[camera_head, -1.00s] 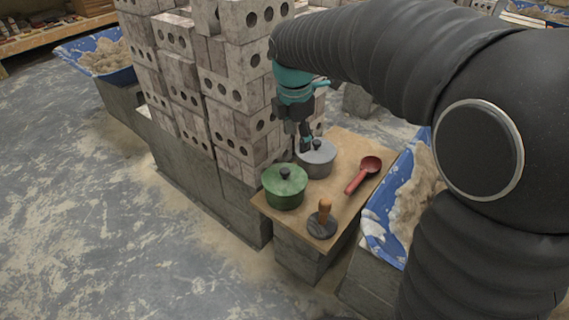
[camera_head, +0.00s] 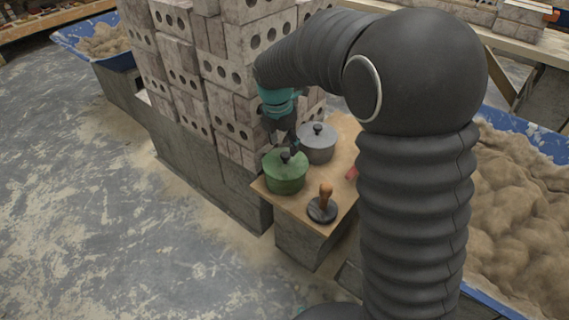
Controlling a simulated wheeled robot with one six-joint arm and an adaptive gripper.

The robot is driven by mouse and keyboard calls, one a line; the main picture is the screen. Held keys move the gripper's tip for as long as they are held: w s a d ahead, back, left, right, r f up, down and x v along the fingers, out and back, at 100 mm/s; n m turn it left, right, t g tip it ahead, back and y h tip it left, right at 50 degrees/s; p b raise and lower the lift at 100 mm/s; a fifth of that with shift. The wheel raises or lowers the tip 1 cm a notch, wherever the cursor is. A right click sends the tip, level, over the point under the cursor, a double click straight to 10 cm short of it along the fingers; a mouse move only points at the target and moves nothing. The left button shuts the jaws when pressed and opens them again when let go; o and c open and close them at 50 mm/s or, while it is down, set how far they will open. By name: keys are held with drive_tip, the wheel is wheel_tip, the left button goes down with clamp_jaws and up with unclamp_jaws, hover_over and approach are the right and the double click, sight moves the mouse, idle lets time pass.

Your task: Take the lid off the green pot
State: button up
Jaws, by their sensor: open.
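The green pot (camera_head: 286,184) stands on the front left of a small wooden board, with its green lid (camera_head: 277,163) on top. The lid's dark knob (camera_head: 285,157) shows at its middle. My gripper (camera_head: 294,147) is open and points down just above and behind the knob, slightly to its right. Whether a finger touches the knob or lid is too small to tell. A grey pot (camera_head: 318,148) with its own lid and dark knob stands behind and to the right.
A dark round tool with an orange wooden handle (camera_head: 325,198) stands at the board's front. A red ladle (camera_head: 352,173) is mostly hidden behind my arm. A brick stack (camera_head: 192,70) rises close on the left. A blue sand tub (camera_head: 515,215) lies right.

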sight(285, 154)
drive_tip(key=shift+w+d+f, duration=0.15)
drive_tip(key=shift+w+f, duration=0.05)
drive_tip(key=shift+f, duration=1.1)
drive_tip(key=shift+w+d+f, duration=0.1)
drive_tip(key=shift+w+f, duration=0.05)
drive_tip(key=shift+f, duration=1.15)
drive_tip(key=shift+c, duration=0.2)
clamp_jaws()
